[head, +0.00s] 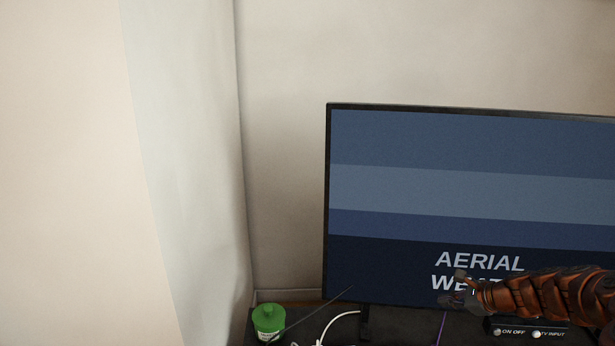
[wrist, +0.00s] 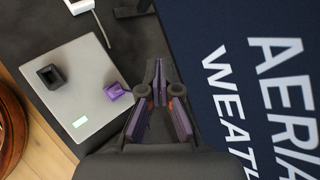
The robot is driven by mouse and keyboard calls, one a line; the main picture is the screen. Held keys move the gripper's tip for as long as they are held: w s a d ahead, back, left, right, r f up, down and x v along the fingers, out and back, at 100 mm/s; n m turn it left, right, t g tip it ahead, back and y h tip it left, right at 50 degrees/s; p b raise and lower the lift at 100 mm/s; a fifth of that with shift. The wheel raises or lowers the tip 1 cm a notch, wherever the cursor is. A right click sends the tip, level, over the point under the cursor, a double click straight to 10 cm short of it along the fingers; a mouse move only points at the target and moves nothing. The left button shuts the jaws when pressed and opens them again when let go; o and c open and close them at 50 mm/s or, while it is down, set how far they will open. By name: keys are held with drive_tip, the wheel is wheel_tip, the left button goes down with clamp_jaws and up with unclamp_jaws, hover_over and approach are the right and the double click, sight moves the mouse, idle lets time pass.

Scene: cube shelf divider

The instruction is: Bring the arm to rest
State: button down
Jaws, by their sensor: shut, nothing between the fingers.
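My gripper (head: 453,300) is at the lower right of the head view, in front of the lower part of the television screen. My orange-brown arm reaches in from the right edge. In the wrist view the gripper (wrist: 159,78) points toward the top, its fingers together with nothing between them. Its fingertips are beside the screen's edge, above the dark tabletop, and appear apart from the things there.
The television (head: 450,180) fills the right side. A green jar (head: 268,320) stands at the left. A grey flat device (wrist: 85,80) bears a black block (wrist: 50,76) and a small purple piece (wrist: 115,91). A switch box (head: 520,330) sits below the screen.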

drive_tip(key=s+a+r+n+g+y+p, duration=0.1)
drive_tip(key=s+a+r+n+g+p, duration=0.2)
drive_tip(key=a+r, duration=0.45)
drive_tip(key=s+a+r+n+y+p, duration=0.1)
drive_tip(key=s+a+r+n+p, duration=0.1)
drive_tip(key=a+r+n, duration=0.5)
drive_tip(key=s+a+r+n+g+p, duration=0.4)
drive_tip(key=s+a+r, duration=0.3)
drive_tip(key=s+a, duration=0.35)
drive_tip(key=s+r+n+g+h+p, duration=0.1)
drive_tip(key=s+r+n+h+p, duration=0.1)
drive_tip(key=s, duration=0.7)
drive_tip(key=s+d+r+n+g+h+p, duration=0.1)
drive_tip(key=s+r+n+h+p, duration=0.1)
drive_tip(key=s+p, duration=0.5)
drive_tip(key=s+r+n+g+h+p, duration=0.1)
drive_tip(key=s+r+n+h+p, duration=0.2)
drive_tip(key=s+r, duration=0.3)
drive_tip(key=s+n+p, duration=0.1)
drive_tip(key=s, duration=0.4)
drive_tip(key=shift+d+n, duration=0.3)
drive_tip(key=shift+d, duration=0.1)
drive_tip(key=shift+s+d, duration=0.1)
drive_tip(key=shift+s, duration=0.1)
